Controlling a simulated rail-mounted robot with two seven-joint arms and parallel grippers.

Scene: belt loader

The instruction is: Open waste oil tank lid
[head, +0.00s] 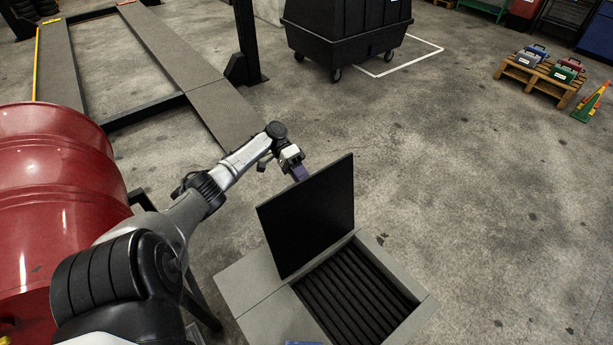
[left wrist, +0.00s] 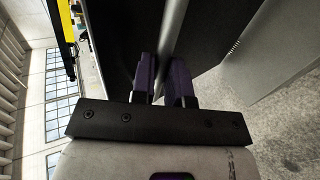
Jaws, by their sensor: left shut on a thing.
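The waste oil tank is a low grey box (head: 247,277) at the bottom centre of the head view. Its lid (head: 312,218), a flat black panel, stands raised and steeply tilted. Black slats (head: 355,292) show in the open part to the lid's right. My left gripper (head: 299,172) is at the lid's upper left edge. In the left wrist view, the purple fingers of the left gripper (left wrist: 164,80) are shut on the thin lid edge (left wrist: 173,35), one on each side. The lid hides part of the tank. My right gripper is out of view.
A red drum (head: 55,200) stands close on the left, near my left arm. A lift ramp (head: 170,50) lies behind it. A black wheeled bin (head: 345,35) and a pallet with cases (head: 540,80) stand far back. The floor right of the tank is clear.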

